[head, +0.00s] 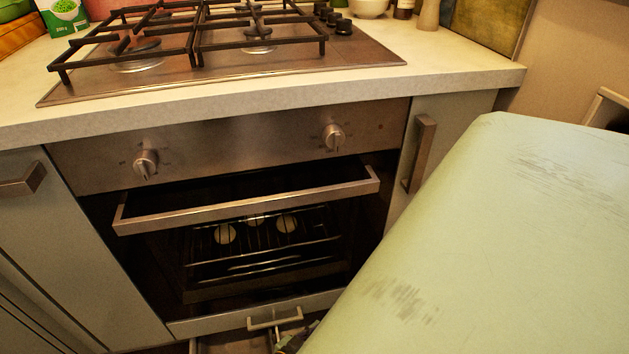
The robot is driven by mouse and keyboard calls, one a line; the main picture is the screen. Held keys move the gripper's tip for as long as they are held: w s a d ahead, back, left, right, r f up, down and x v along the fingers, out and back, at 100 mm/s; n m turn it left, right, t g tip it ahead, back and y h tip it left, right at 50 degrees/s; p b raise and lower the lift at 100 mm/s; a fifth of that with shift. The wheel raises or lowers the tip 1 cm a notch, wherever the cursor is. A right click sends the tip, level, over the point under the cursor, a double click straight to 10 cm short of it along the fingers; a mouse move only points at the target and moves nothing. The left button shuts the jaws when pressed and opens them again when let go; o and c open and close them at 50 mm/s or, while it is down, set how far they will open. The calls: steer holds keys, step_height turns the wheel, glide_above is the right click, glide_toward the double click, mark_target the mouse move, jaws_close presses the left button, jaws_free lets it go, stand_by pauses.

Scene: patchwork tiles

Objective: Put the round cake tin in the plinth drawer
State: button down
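The round cake tin is not visible in this view. Below the oven is a pale panel (225,319) with a small metal bar handle (275,318). Under it, at the bottom edge, a brown recess with pale edges (235,344) shows in part. It looks like the inside of an open low drawer, but the frame cuts it off and I cannot be sure. A small mottled shape at its right is too cut off to identify. My gripper is not in view.
The oven (260,240) has a protruding handle bar (250,203). A hob (220,60) sits in the pale worktop (450,78). A large, scuffed pale green surface (500,240) fills the right foreground and hides the floor there. Cabinet handles (420,152) stick out beside the oven.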

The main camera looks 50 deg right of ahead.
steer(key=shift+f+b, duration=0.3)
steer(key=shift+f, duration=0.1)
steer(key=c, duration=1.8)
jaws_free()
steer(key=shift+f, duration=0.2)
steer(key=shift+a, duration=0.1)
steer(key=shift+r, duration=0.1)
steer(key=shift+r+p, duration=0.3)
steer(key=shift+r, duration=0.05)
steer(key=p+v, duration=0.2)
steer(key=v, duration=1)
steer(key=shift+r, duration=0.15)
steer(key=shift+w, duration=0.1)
